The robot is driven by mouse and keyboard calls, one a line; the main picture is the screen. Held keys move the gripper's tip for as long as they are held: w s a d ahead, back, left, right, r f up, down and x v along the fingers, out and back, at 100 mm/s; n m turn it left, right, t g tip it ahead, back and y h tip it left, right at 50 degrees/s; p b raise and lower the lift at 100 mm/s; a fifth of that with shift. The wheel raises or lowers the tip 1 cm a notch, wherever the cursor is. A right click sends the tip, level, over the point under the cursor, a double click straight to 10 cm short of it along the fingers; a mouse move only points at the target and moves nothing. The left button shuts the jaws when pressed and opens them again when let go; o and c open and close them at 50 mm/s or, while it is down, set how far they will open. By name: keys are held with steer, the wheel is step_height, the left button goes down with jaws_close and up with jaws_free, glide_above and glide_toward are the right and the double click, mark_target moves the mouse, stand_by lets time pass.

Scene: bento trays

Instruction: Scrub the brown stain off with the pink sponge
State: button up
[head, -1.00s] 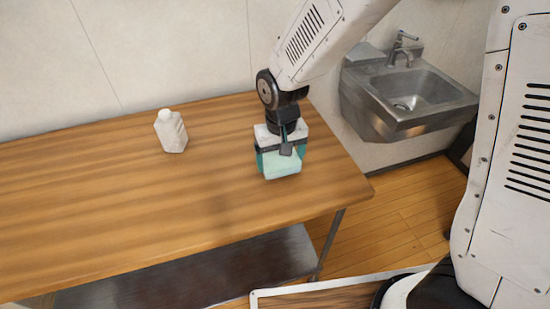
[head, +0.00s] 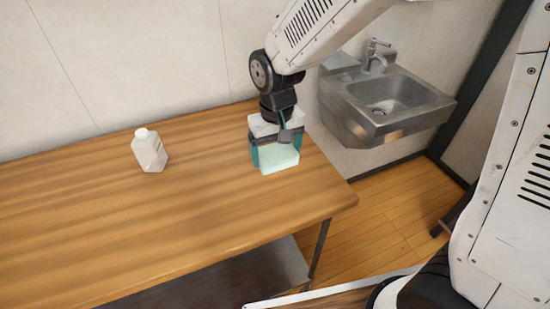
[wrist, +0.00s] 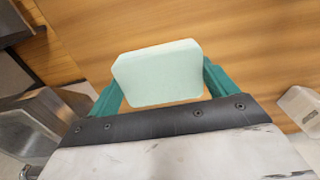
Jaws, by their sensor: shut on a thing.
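My gripper (head: 274,154) has teal fingers and is shut on a pale mint-green block (head: 280,160), which looks like a sponge. In the wrist view the block (wrist: 160,73) sits between the two fingers. It is over the right part of the wooden table (head: 190,205), near the table's right end. I cannot tell whether it touches the top. No pink sponge shows in either view. I see no clear brown stain on the table; the area behind and under my gripper is hidden.
A white bottle (head: 149,152) stands upright on the table, left of my gripper. A metal sink (head: 392,105) is on the wall to the right, beyond a gap of wooden floor. The table's front and left are clear.

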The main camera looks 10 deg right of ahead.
steer(key=shift+r, duration=1.05)
